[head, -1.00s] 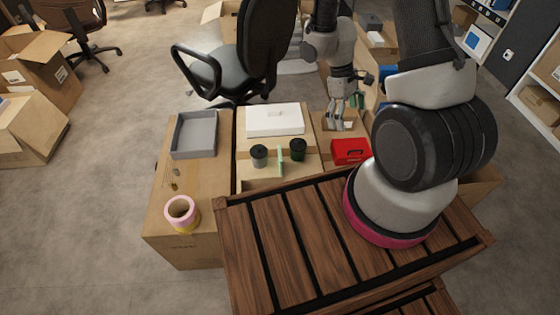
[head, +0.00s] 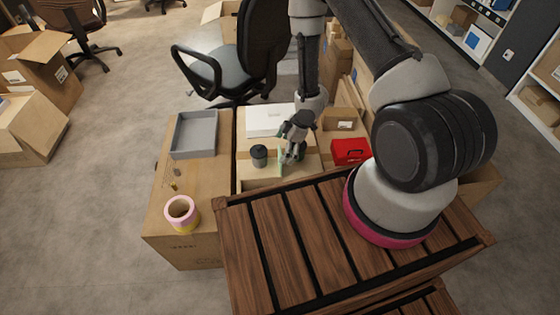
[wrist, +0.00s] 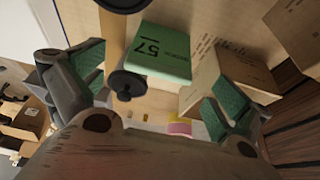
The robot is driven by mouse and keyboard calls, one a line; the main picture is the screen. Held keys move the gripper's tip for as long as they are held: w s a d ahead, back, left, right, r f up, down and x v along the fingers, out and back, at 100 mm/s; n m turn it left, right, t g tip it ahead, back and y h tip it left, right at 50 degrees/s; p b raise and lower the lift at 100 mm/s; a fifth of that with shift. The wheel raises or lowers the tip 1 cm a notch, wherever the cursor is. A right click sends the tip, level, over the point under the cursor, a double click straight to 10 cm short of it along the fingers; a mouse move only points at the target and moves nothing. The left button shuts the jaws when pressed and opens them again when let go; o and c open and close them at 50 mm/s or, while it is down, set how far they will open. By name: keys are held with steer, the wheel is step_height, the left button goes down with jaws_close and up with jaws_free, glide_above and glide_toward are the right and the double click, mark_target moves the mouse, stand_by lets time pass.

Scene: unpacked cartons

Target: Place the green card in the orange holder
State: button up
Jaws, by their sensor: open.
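The green card (wrist: 163,52), printed with "57", shows in the wrist view between my open fingers, with a finger on either side and no clear contact. In the head view its thin pale edge (head: 281,170) shows just below my gripper (head: 290,158), which partly hides it. In the wrist view my gripper (wrist: 158,84) is open, with green pads on both fingers. I cannot make out an orange holder in either view.
A dark-lidded cup (head: 259,155) stands left of the card. A red box (head: 350,152) lies to the right, a white box (head: 268,121) behind. A grey tray (head: 194,135) and a pink-yellow tape roll (head: 182,213) are left. A slatted wooden top (head: 300,240) is in front.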

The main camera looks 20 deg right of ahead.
steer(key=x, duration=0.5)
steer(key=shift+d+f, duration=0.2)
steer(key=shift+d, duration=0.05)
steer(key=c, duration=1.1)
